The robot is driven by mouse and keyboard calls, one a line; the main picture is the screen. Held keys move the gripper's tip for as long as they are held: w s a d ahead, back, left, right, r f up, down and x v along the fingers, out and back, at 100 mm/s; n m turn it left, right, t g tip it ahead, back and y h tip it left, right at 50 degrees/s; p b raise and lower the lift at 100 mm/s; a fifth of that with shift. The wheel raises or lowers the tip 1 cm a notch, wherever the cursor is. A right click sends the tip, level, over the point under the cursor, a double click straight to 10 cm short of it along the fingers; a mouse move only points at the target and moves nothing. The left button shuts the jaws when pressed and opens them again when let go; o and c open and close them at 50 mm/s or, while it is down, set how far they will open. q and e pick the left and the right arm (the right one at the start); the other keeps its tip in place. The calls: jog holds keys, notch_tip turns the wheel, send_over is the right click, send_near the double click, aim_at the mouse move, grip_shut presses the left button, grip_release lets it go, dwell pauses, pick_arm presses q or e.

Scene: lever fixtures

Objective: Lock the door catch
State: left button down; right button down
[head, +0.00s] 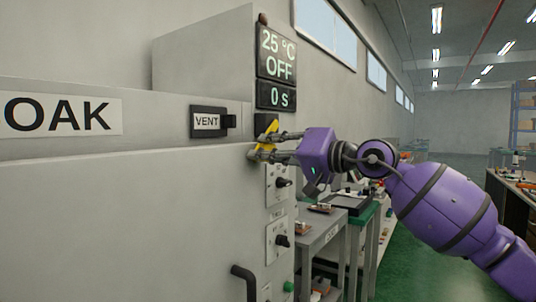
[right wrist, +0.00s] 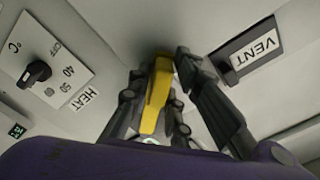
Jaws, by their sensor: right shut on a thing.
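The door catch is a yellow lever (head: 267,134) at the front right corner of the grey oven, below the "0 s" display. It also shows in the right wrist view (right wrist: 156,95), between the dark fingers. My right gripper (head: 262,145) comes in from the right, and its fingers are shut on the yellow lever. It also shows in the right wrist view (right wrist: 158,98). The fingers hide part of the lever and its mount. My left gripper is not in view.
A black VENT slider (head: 208,122) sits left of the catch. Black knobs, including the heat knob (right wrist: 35,74), are on the panel below it. A dark door handle (head: 244,280) stands out lower down. Benches (head: 325,240) stand behind on the right.

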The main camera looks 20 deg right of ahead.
jog(key=shift+f, duration=0.15)
jog(key=c, duration=1.7)
grip_release()
jog(key=shift+s+d, duration=0.25)
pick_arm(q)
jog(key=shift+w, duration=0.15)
pick_arm(e)
jog(key=v, duration=1.1)
jog(key=shift+s, duration=0.1)
jog(key=shift+d, duration=0.1)
